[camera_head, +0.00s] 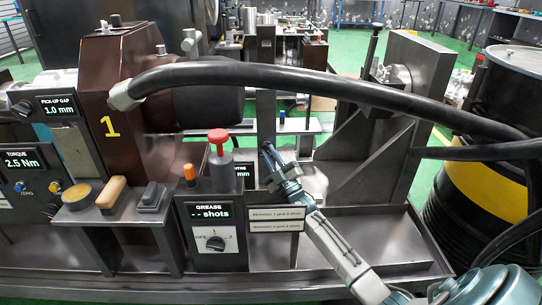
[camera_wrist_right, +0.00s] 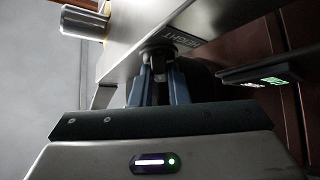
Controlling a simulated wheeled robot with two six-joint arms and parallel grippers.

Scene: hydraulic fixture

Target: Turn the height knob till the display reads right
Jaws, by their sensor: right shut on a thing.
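My right gripper (camera_head: 269,153) reaches in beside the grease panel, right of the red-capped bottle. In the right wrist view, its two fingers (camera_wrist_right: 158,80) are closed around the dark round height knob (camera_wrist_right: 158,50). The knob sits on a pale panel (camera_wrist_right: 130,35) with a label (camera_wrist_right: 182,40) whose visible letters end in "GHT". A display with green digits (camera_wrist_right: 275,81) shows at a steep angle, too slanted to read. In the head view, a display ending in "mm" (camera_head: 243,171) is mostly hidden behind the bottle. My left gripper is not in view.
The grease panel (camera_head: 209,212) with its dial, and the red-capped bottle (camera_head: 220,165), stand close left of my right gripper. A thick black hose (camera_head: 330,85) arches above my arm. A yellow-banded drum (camera_head: 490,185) stands at the right.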

